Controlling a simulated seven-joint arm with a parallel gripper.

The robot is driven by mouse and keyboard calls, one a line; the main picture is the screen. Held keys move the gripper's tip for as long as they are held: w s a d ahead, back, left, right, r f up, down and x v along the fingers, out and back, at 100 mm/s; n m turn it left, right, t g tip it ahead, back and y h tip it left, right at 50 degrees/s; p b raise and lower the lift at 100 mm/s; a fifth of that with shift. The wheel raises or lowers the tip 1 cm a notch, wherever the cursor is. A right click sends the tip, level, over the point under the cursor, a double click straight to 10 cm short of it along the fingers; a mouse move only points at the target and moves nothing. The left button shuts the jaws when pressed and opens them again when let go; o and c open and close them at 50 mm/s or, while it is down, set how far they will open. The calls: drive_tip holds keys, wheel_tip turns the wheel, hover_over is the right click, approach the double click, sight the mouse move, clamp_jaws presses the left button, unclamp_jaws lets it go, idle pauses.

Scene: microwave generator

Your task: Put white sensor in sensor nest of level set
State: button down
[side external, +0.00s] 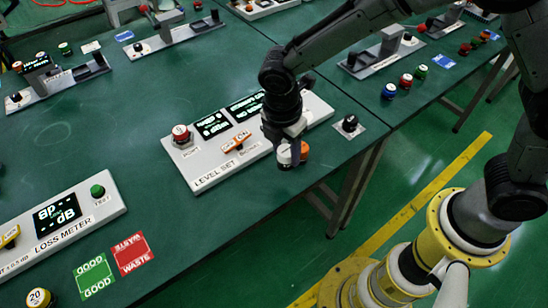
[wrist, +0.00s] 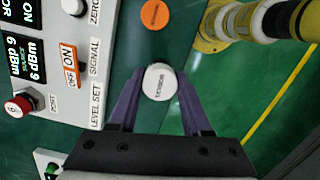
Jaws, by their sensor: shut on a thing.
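The white sensor (wrist: 158,82) is a round white puck with printed lettering, held between the two purple fingers of my gripper (wrist: 156,98). In the side view the white sensor (side external: 284,154) shows below my gripper (side external: 287,150), past the front edge of the level set (side external: 205,172). The level set is a pale panel with two lit displays, a red button and an orange-and-white ON/OFF switch. It stands left of my gripper in the wrist view (wrist: 97,90). I cannot make out the sensor nest; my arm hides part of the panel in the side view.
An orange disc (wrist: 155,14) lies just beyond the white sensor; it also shows in the side view (side external: 304,150). A black knob on a pale plate (side external: 349,125) is to the right. The loss meter (side external: 75,222) is at lower left. The table edge runs close by.

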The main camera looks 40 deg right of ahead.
drive_tip(key=s+d+r, duration=0.5)
drive_tip(key=s+r, duration=0.1)
drive_tip(key=s, duration=0.3)
drive_tip(key=w+d+r+n, duration=0.2)
drive_tip(key=w+d+r, duration=0.15)
drive_tip(key=w, duration=0.65)
drive_tip(key=w+d+m, duration=0.3)
drive_tip(key=w+d, duration=0.7)
drive_tip(key=d, duration=0.1)
drive_tip(key=w+f, duration=0.3)
drive_tip(key=w, duration=0.1)
drive_tip(key=w+f, duration=0.4)
drive_tip(key=w, duration=0.1)
drive_tip(key=w+f, duration=0.3)
drive_tip(key=w, duration=0.1)
drive_tip(key=shift+w+d+f, duration=0.15)
drive_tip(key=shift+d+f, duration=0.1)
drive_tip(key=shift+f, duration=1.65)
drive_tip(key=shift+f, duration=0.1)
